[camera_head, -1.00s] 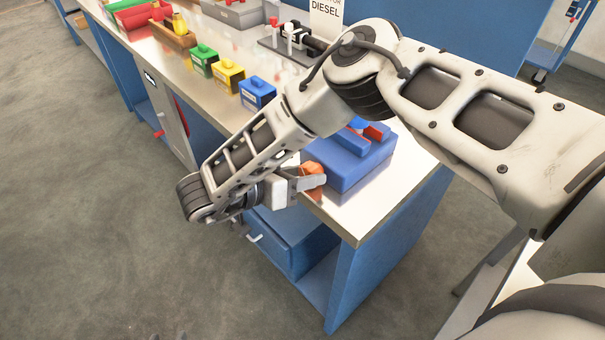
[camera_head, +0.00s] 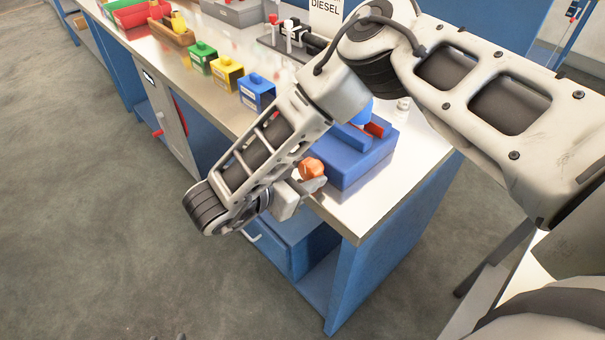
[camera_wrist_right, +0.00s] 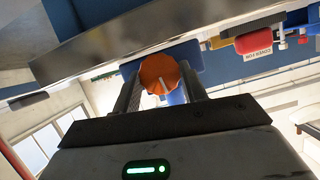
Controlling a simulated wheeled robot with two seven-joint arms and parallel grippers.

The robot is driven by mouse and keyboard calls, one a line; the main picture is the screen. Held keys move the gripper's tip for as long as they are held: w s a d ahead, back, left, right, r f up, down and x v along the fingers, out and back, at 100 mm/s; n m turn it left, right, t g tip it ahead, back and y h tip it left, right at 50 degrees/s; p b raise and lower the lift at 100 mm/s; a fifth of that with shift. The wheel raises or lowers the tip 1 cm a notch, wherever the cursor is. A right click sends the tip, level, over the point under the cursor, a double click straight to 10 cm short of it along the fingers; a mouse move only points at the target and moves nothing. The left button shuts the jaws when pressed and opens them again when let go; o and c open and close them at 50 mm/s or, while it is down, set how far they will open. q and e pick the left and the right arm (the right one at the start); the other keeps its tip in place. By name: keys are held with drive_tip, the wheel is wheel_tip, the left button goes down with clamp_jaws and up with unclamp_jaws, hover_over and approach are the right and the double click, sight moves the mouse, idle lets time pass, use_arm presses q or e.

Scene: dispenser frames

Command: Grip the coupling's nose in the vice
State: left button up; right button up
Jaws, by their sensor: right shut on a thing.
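The blue vice (camera_head: 358,166) stands on the bench corner, with a blue jaw block (camera_head: 352,137) and a red piece (camera_head: 378,128) on top. An orange knob (camera_head: 312,168) is on its near left side; in the right wrist view the knob (camera_wrist_right: 160,73) shows a white line on its face. My right gripper (camera_wrist_right: 161,82) is shut on the knob, with one finger on each side. A blue rounded piece (camera_head: 363,112), probably the coupling, shows above the jaws, partly behind my arm. Its nose and the jaw gap cannot be made out. My left gripper is not in view.
Blue (camera_head: 257,92), yellow (camera_head: 227,72) and green (camera_head: 203,56) boxes stand in a row along the bench (camera_head: 350,222). A black and white fixture (camera_head: 292,37) stands behind. A blue drawer unit (camera_head: 272,243) is below the bench; the floor at left is clear.

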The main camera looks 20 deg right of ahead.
drive_tip(key=shift+m+b, duration=0.3)
drive_tip(key=shift+m, duration=0.2)
drive_tip(key=shift+t, duration=0.3)
drive_tip(key=o, duration=0.7)
drive_tip(key=shift+s, duration=0.1)
drive_tip(key=b+v, duration=0.2)
drive_tip(key=v, duration=1.3)
drive_tip(key=shift+s+a+r, duration=0.2)
drive_tip(key=shift+a+r, duration=0.05)
drive_tip(key=shift+r, duration=0.1)
